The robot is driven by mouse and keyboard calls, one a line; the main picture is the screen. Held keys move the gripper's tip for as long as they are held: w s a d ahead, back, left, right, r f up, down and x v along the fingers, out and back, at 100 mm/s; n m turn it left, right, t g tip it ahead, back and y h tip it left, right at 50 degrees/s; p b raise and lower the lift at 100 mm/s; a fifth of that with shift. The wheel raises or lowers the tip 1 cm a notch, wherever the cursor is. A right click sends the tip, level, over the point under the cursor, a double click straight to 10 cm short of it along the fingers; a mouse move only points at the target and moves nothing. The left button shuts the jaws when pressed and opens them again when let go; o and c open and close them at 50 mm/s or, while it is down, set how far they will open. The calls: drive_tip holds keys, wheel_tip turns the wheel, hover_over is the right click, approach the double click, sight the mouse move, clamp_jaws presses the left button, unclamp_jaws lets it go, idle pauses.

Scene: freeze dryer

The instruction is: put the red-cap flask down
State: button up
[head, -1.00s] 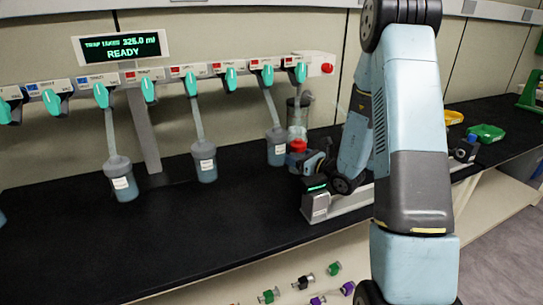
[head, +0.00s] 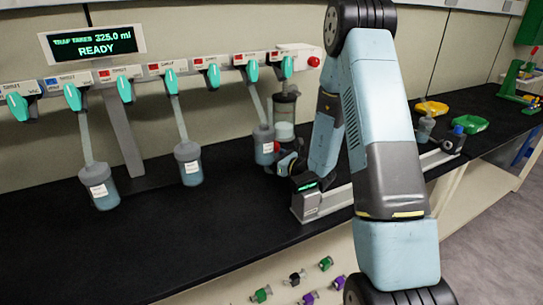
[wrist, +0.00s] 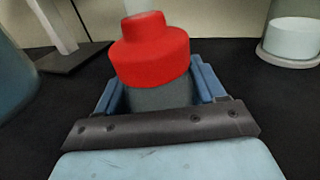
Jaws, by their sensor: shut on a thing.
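The red-cap flask (wrist: 150,60) stands roughly upright between the blue jaws of my gripper (wrist: 158,95) in the wrist view. Its red cap and part of its grey body show; its base is hidden by my gripper. In the head view my gripper (head: 287,161) is low over the black bench, beside the rightmost hanging flask (head: 263,150). I cannot tell whether the flask touches the bench.
A clear cylinder (head: 285,115) stands behind. The front left bench is clear.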

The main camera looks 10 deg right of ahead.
drive_tip(key=o, duration=1.2)
drive_tip(key=shift+c, duration=0.2)
